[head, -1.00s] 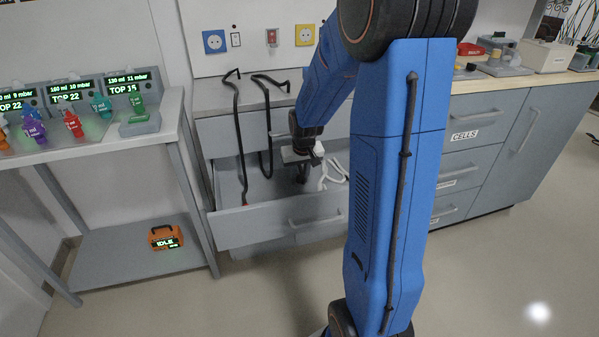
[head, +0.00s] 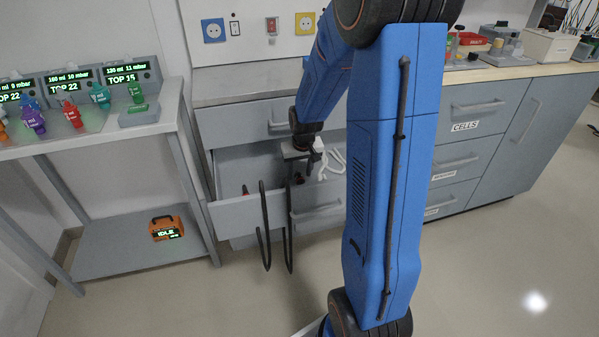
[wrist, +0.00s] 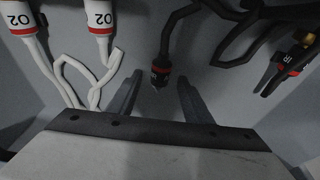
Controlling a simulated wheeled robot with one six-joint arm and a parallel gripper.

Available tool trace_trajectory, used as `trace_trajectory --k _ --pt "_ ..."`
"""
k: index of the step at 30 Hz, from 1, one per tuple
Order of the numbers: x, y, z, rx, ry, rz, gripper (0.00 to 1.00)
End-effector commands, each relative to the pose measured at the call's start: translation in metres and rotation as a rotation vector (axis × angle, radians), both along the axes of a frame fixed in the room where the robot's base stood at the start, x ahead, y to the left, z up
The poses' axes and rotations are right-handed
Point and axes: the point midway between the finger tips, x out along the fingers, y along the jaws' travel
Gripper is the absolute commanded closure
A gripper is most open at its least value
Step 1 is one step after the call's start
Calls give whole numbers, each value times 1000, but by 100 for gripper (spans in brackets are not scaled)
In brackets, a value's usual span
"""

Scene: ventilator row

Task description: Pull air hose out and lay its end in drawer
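The black air hose (head: 264,228) hangs in loops over the front of the open grey drawer (head: 232,214). In the wrist view, a black hose end with a red band (wrist: 161,72) lies in the drawer between and just beyond my fingertips. My gripper (head: 306,168) is low over the drawer; its fingers (wrist: 158,92) stand apart, without visible contact on the hose end. A second dark end with red and yellow parts (wrist: 285,68) lies at the right in the wrist view. The arm hides part of the drawer.
White hoses with O2 labels (wrist: 100,18) lie in the drawer beside the black end. The counter top (head: 250,80) above is clear. A shelf rack (head: 125,255) stands left, with an orange IDLE box (head: 166,228) on its lower shelf. Closed drawers (head: 462,160) are at right.

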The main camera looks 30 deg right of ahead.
Motion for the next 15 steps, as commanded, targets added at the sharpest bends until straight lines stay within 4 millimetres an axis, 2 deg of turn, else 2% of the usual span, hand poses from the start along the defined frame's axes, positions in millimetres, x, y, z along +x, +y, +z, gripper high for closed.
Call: trace_trajectory --k 8,15 --pt "-1 0 8 -1 -3 0 54" --pt "-9 3 42 -1 -5 0 54"
